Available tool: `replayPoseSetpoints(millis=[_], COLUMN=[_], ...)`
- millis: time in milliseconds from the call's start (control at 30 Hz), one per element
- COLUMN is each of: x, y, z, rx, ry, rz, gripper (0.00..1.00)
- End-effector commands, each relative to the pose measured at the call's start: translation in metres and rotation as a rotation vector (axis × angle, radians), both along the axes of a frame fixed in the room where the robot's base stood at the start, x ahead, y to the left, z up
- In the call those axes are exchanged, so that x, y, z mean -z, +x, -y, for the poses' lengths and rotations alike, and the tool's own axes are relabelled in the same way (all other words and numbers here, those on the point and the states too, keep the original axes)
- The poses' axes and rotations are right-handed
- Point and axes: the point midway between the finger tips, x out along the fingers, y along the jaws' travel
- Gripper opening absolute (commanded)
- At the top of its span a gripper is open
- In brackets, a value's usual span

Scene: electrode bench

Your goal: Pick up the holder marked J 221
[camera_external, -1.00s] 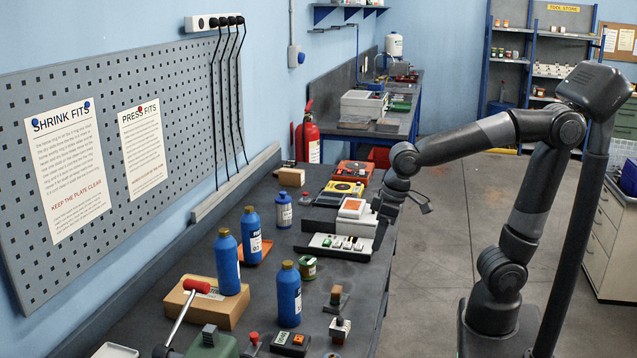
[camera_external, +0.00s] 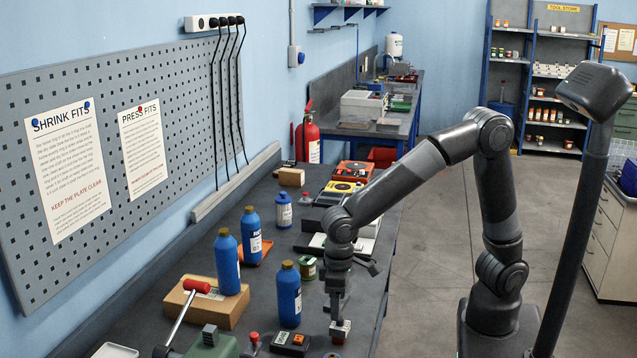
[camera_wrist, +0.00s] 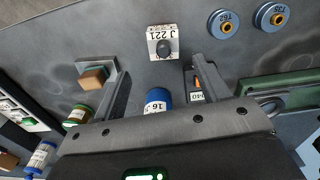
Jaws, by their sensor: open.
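The holder marked J 221 (camera_wrist: 158,51) is a small white block with a dark round knob on top, standing on the dark bench. In the wrist view it lies at the top centre, beyond and between my fingertips. In the external view the white holder (camera_external: 339,332) is just below my gripper (camera_external: 338,314), which partly hides it. My gripper (camera_wrist: 164,66) is open, with nothing held between its fingers. Whether the fingers touch the holder cannot be told.
A brown-topped block (camera_wrist: 93,78) is left of my left finger. A blue cap marked 16 (camera_wrist: 157,97) sits near the palm. Two blue discs (camera_wrist: 224,22) are at upper right. Blue bottles (camera_external: 289,297) stand left of my gripper in the external view.

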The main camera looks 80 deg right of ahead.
Motion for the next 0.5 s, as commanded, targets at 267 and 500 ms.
replayPoseSetpoints(millis=[267, 500], x=[0.025, 0.058], y=[-0.004, -0.008], z=[-0.003, -0.006], rx=[-0.002, 0.0], ry=[-0.001, -0.001], rz=[-0.002, -0.001], gripper=[0.68, 0.68])
